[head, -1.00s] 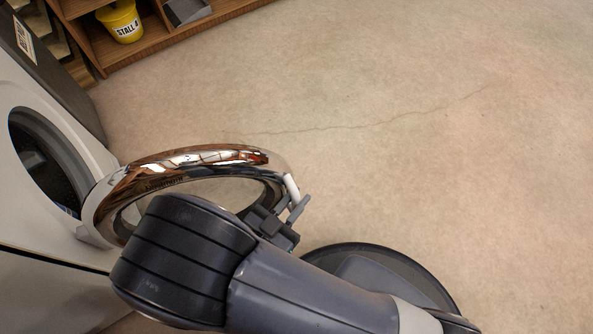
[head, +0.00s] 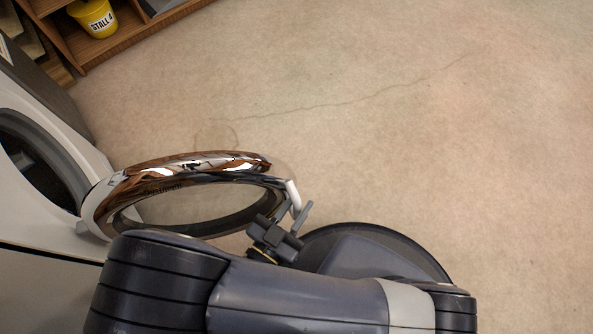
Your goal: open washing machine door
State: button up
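The washing machine (head: 40,275) stands at the left edge, tilted in the picture. Its round drum opening (head: 42,165) is uncovered and dark inside. The door (head: 190,162), a chrome ring with a clear middle, stands swung wide out from the front, joined at its left end by the hinge. A white handle (head: 293,196) sits on the door's right, free edge. My gripper (head: 296,214) is at this handle, its grey fingers beside or around it. My arm hides part of the gripper, and whether the fingers are closed on the handle is unclear.
A wooden shelf (head: 118,50) with a yellow bucket (head: 95,17) stands at the upper left. The beige floor (head: 400,130), with a thin crack, is clear across the middle and right. My round base is at the lower right.

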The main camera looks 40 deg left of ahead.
jog(key=s+p, duration=0.3)
jog(key=s, duration=0.8)
jog(key=shift+d, duration=0.2)
jog(key=shift+w, duration=0.15)
jog(key=w+b, duration=0.2)
jog(key=w, duration=0.7)
jog(key=shift+w+a+f+b, duration=0.1)
jog(key=shift+w+a+b, duration=0.05)
jog(key=shift+w+b, duration=0.25)
jog(key=shift+w+a, duration=0.1)
jog(key=shift+w, duration=0.45)
jog(key=shift+w+a, duration=0.2)
jog(key=shift+r, duration=0.2)
